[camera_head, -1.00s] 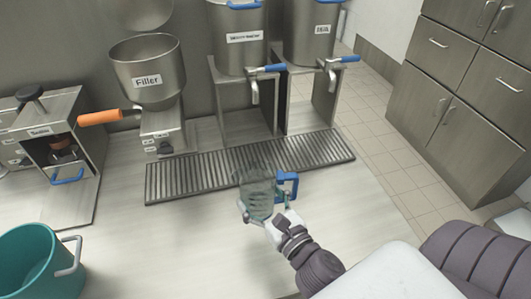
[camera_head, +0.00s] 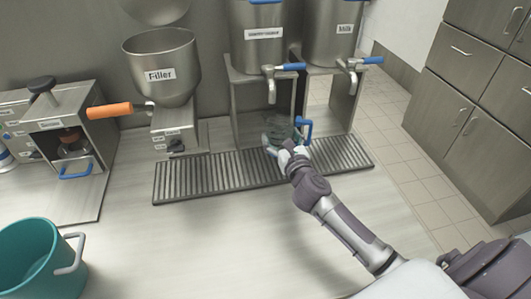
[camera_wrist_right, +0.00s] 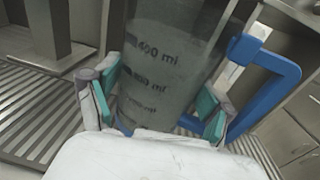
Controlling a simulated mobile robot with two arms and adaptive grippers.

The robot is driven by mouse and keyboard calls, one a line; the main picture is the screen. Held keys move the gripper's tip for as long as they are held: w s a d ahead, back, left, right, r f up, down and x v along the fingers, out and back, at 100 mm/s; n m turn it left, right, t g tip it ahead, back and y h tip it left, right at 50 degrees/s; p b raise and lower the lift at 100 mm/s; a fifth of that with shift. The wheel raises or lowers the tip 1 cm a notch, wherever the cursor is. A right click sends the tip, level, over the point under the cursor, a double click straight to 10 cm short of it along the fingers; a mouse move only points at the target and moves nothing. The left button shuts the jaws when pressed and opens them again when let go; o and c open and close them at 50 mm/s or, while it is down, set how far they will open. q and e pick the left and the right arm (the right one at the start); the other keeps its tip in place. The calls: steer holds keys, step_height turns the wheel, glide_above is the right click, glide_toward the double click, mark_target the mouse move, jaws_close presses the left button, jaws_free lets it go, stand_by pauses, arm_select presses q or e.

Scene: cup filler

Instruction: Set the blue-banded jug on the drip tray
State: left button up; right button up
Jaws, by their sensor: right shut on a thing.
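The jug (camera_head: 277,127) is clear with a blue handle (camera_head: 306,128); in the right wrist view its wall (camera_wrist_right: 165,75) carries dark volume marks, and the blue handle (camera_wrist_right: 270,75) is to the right. My right gripper (camera_head: 284,147) is shut on the jug's body, with a teal-padded finger on each side in the wrist view (camera_wrist_right: 155,105). The jug is over the back part of the slatted drip tray (camera_head: 215,177), below the middle tank's tap. I cannot tell whether its base touches the tray; the gripper hides it. My left gripper is out of view.
Two steel tanks with blue-handled taps (camera_head: 272,85) stand on stands behind the tray. The Filler hopper (camera_head: 162,70) with an orange handle is at the left. A teal bucket (camera_head: 35,255) is at the front left.

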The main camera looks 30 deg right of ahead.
steer(key=w+a+f, duration=0.1)
steer(key=w, duration=0.1)
steer(key=w+a+f+b, duration=0.1)
steer(key=w+a+f, duration=0.1)
steer(key=shift+a, duration=0.1)
steer(key=shift+f+b, duration=0.8)
steer(key=shift+f, duration=1.25)
steer(key=o, duration=1.4)
steer(key=shift+f, duration=0.1)
steer(key=shift+r, duration=0.2)
steer(key=s, duration=0.4)
steer(key=s+a, duration=0.1)
steer(key=s, duration=0.3)
steer(key=s+a, duration=0.1)
steer(key=s, duration=0.3)
steer(key=shift+w, duration=0.1)
